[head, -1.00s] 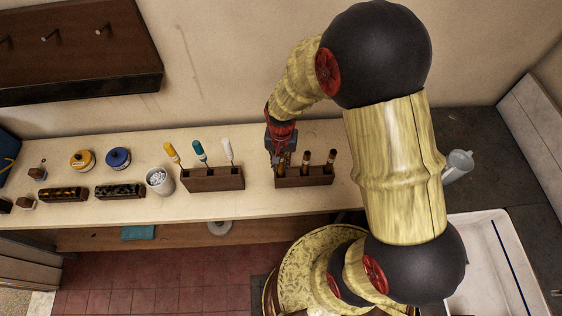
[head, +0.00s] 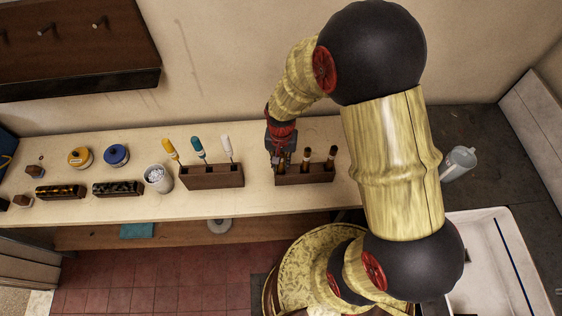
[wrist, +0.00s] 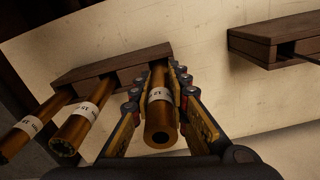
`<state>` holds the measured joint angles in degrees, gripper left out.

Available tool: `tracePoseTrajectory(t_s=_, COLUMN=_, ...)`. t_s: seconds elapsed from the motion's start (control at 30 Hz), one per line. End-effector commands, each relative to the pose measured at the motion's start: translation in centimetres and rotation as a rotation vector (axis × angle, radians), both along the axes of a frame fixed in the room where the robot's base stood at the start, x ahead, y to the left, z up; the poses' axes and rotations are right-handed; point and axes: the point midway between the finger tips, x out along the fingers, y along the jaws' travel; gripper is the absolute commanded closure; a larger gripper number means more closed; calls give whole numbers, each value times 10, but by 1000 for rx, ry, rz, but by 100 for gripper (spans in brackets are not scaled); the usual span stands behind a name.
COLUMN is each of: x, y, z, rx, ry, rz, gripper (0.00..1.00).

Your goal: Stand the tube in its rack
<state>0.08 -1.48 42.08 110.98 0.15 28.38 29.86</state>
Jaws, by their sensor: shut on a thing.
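The held tube (wrist: 160,116) is brass-coloured with a white label band and a dark hole in its near end. My gripper (wrist: 160,100) is shut on it, one finger along each side. In the head view my gripper (head: 281,158) is at the left end of the dark wooden rack (head: 308,178). In the wrist view the tube's far end meets the right end of the rack (wrist: 95,73); how deep it sits is hidden. Two similar labelled tubes stand in the rack, a middle one (wrist: 83,125) and an end one (wrist: 30,130).
A second wooden holder (head: 212,178) with yellow, teal and white-handled tools stands to the left. A white cup (head: 158,179), yellow and blue tins (head: 116,155) and dark boxes (head: 118,189) lie further left. Bench between the two holders is clear. A grey jug (head: 458,163) is at right.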

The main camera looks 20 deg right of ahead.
Motion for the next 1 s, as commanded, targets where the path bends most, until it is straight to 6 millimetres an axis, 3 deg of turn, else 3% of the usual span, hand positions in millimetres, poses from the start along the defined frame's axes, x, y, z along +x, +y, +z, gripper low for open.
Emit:
tracePoseTrajectory(t_s=0.17, x=0, y=0, z=-5, rx=0, ry=0, rz=0, gripper=100)
tracePoseTrajectory(t_s=0.2, x=0, y=0, z=-5, rx=0, ry=0, rz=0, gripper=83)
tracePoseTrajectory(t_s=0.57, x=0, y=0, z=-4, rx=0, ry=0, rz=0, gripper=62)
tracePoseTrajectory(t_s=0.87, x=0, y=0, z=-4, rx=0, ry=0, rz=0, gripper=62)
tracePoseTrajectory(t_s=1.0, x=1, y=0, z=6, rx=0, ry=-1, rz=0, gripper=62)
